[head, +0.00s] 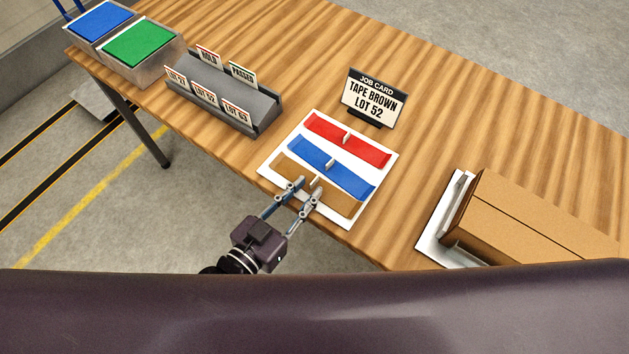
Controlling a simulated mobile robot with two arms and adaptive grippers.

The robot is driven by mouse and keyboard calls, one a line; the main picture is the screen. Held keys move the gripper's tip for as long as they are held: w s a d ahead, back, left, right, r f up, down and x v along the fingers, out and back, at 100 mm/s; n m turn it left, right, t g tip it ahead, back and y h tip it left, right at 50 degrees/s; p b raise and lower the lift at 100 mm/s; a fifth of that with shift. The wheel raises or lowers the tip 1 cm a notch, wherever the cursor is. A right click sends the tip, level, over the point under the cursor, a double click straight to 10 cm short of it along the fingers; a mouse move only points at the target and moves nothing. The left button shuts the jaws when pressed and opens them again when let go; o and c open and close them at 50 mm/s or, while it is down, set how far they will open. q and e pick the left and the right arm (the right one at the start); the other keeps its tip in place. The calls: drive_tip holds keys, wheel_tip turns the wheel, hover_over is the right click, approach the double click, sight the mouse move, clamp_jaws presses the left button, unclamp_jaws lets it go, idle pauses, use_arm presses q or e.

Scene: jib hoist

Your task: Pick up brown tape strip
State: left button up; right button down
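The brown tape strip (335,197) lies on a white board (279,157), nearest the table's front edge. A small pale tab stands up from its middle. The blue strip (350,182) and the red strip (365,150) lie behind it, each with a similar tab. My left gripper (308,190) is open, its two fingertips spread at the front of the brown strip, one on either side of the tab. I cannot tell whether the fingers touch the strip or tab. My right gripper is not in view.
A job card (373,98) reading "TAPE BROWN LOT 52" stands behind the board. A cardboard box (535,215) sits at right. A grey card rack (225,91) and bins with blue (101,20) and green (139,43) tops stand at left.

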sight(310, 186)
use_arm(q)
drive_tip(key=x, duration=0.4)
drive_tip(key=shift+r, duration=0.1)
clamp_jaws()
